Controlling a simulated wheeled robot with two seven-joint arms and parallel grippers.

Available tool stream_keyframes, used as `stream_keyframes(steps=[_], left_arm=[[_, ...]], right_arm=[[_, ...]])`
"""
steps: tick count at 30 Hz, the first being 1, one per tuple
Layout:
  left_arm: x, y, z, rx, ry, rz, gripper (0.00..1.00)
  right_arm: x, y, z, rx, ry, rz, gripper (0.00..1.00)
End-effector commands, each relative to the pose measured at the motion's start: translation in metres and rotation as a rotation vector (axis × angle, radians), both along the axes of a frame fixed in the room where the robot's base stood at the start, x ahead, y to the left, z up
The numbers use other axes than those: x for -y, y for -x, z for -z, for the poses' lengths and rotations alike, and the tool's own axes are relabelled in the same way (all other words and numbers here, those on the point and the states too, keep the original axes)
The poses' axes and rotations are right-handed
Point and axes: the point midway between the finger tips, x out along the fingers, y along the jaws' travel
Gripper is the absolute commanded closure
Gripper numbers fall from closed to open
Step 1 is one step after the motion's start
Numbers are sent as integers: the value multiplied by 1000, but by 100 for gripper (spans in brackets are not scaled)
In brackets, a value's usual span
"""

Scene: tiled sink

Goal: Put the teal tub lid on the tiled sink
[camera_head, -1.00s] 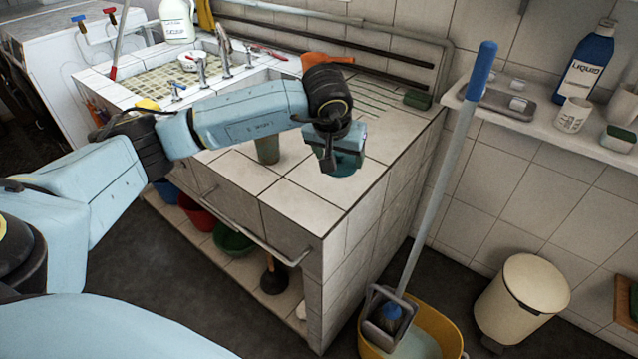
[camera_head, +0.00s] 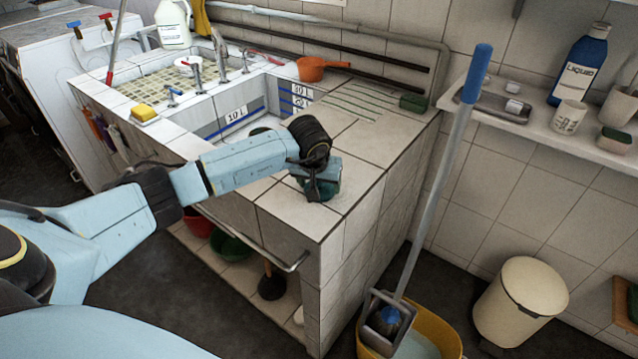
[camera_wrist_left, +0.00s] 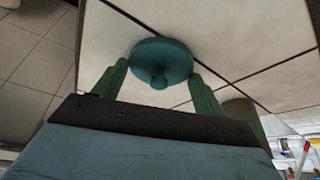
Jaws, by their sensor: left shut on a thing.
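The teal tub lid, a round disc with a small knob, shows in the wrist view (camera_wrist_left: 161,62) between my left fingers. In the head view only part of the lid (camera_head: 328,189) shows, at my left gripper (camera_head: 320,188). The left gripper is shut on the lid, low over the tiled top of the sink (camera_head: 362,203), near its front corner. I cannot tell whether the lid touches the tiles. My right gripper is not in view.
An orange scoop (camera_head: 313,68) and a green sponge (camera_head: 413,102) lie at the back of the top. A greenish cup (camera_wrist_left: 240,108) stands close to the gripper in the wrist view. A mop (camera_head: 440,190) leans beside the sink. The tiles right of the gripper are clear.

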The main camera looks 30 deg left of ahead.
Motion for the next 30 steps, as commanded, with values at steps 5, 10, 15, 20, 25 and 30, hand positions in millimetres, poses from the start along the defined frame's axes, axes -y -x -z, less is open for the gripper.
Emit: stream_keyframes(steps=[5, 10, 15, 20, 25, 30], left_arm=[[0, -1, 0, 3, 0, 0, 50], [0, -1, 3, 3, -1, 0, 50], [0, 0, 3, 2, 0, -1, 13], [0, -1, 3, 2, 0, -1, 7], [0, -1, 2, 2, 0, -1, 7], [0, 2, -11, 6, -1, 0, 7]], right_arm=[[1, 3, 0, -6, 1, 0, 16], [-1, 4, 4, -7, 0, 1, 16], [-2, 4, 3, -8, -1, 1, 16], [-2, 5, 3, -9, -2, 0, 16], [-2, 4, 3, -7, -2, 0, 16], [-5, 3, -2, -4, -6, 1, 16]])
